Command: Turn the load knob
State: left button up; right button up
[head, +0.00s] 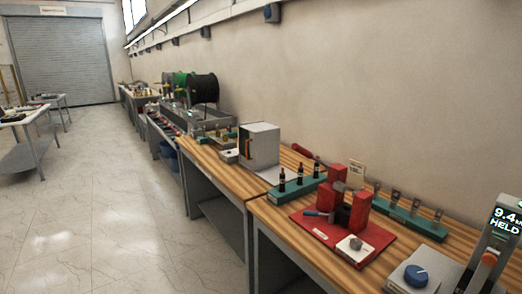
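Two knobs show at the lower right of the head view, and I cannot tell which is the load knob. A blue knob (415,275) sits on top of a grey box near the table's front edge. A dark knob (355,243) sits on a white block on the red base plate (325,238). A grey upright unit (492,250) at the right edge has a display (505,222) reading "9.4" and "HELD", with the unit partly cut off. An orange-red button or knob (489,259) is on its side. Neither of my grippers is in view.
Red blocks (359,211) stand on the red plate. A teal rack (298,188) with dark bushings and another teal rack (410,217) stand behind. A white cabinet (259,147) and cable reels (201,88) are farther off. The floor (110,215) to the left is clear.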

aim_at(415, 275)
jog(key=z, duration=2.5)
jog(key=k, duration=0.5)
